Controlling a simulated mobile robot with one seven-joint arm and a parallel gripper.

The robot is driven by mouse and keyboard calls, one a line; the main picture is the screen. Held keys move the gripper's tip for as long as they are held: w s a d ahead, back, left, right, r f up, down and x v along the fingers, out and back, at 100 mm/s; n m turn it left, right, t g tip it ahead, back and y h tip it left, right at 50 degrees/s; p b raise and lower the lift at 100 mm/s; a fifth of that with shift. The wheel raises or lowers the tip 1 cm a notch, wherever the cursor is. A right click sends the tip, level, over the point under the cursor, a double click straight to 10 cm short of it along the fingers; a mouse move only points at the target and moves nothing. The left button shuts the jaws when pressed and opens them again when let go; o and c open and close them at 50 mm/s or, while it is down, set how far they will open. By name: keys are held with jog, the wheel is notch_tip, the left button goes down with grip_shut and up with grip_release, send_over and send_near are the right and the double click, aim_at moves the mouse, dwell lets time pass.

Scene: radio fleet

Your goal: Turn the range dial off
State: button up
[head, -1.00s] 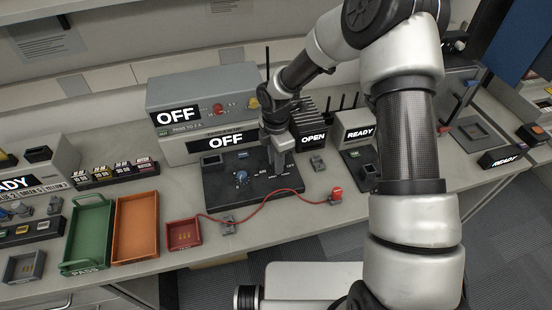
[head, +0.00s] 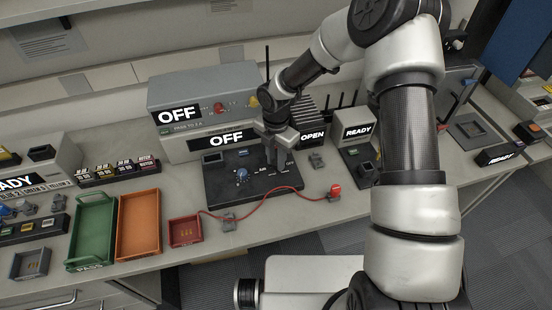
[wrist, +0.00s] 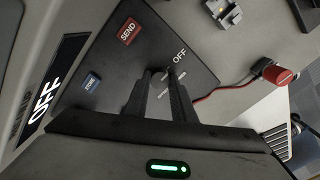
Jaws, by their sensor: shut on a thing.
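The black test panel (head: 225,203) lies flat on the bench, with a blue knob (head: 241,175) on its left half. My gripper (head: 279,168) points down at the panel's right half. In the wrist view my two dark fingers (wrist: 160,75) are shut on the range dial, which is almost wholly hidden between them. A white OFF label (wrist: 180,55) is printed on the panel just beside the fingertips. I cannot read the dial's pointer. The panel also carries a red SEND button (wrist: 129,31) and a blue button (wrist: 91,82).
Behind the panel, grey units show OFF on two displays (head: 180,115) (head: 226,139). A red cable (head: 265,200) runs in front of the panel to a red plug (head: 335,190). Green (head: 77,235), orange (head: 122,240) and red (head: 172,240) trays stand to the left.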

aim_at(276, 163)
jog(key=o, duration=1.1)
jog(key=shift+c, duration=0.2)
notch_tip(276, 163, up, 18)
jog(key=p, duration=0.1)
jog(key=shift+f, duration=0.25)
